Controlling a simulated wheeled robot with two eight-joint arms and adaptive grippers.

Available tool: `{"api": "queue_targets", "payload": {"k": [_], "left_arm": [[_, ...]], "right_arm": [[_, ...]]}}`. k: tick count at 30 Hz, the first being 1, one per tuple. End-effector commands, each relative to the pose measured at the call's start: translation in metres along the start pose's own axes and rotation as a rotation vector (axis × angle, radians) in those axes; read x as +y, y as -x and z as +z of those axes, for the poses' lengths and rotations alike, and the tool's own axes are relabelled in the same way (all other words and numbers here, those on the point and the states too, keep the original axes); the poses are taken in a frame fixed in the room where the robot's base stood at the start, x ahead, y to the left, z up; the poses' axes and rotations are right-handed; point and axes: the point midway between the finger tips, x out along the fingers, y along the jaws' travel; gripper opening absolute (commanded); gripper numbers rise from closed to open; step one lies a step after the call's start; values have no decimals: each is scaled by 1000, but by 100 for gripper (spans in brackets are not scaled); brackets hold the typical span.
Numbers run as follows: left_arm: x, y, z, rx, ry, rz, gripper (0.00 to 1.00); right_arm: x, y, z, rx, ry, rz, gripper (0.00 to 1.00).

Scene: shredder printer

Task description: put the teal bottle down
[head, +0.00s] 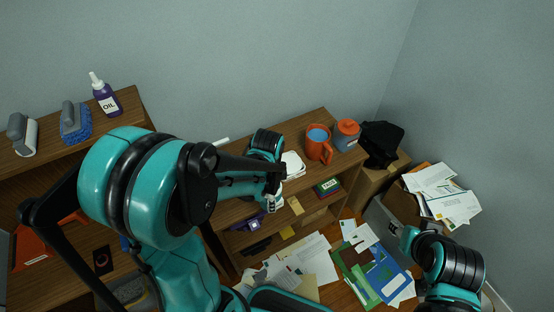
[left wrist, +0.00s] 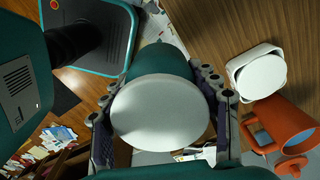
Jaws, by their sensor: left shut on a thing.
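The teal bottle (left wrist: 158,63) is in the left wrist view, with its round white end (left wrist: 160,112) facing the camera. My left gripper (left wrist: 165,100) is shut around it, one finger on each side. In the head view my left gripper (head: 275,203) is near the front edge of the wooden shelf unit (head: 238,212); the bottle cannot be made out there. My right arm is at the lower right of the head view, but its gripper does not show.
Purple oil bottle (head: 107,98) and brushes are at left. Papers (head: 312,260) litter the floor.

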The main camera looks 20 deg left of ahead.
Motion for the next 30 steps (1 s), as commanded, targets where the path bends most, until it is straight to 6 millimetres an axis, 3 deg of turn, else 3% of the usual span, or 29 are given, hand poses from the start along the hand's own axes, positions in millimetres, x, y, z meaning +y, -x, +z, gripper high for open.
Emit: {"api": "queue_targets", "payload": {"k": [5, 12, 16, 23, 30], "left_arm": [[-20, -16, 12, 0, -35, 0, 28], [-72, -52, 37, 0, -33, 0, 28], [-92, -64, 46, 0, -35, 0, 28], [-103, -74, 52, 0, -37, 0, 28], [-103, -109, 52, 0, -37, 0, 28]], "right_arm": [[0, -8, 6, 0, 0, 0, 40], [0, -24, 17, 0, 0, 0, 40], [0, -28, 20, 0, 0, 0, 40], [0, -32, 23, 0, 0, 0, 40], [0, -45, 32, 0, 0, 0, 40]]}}
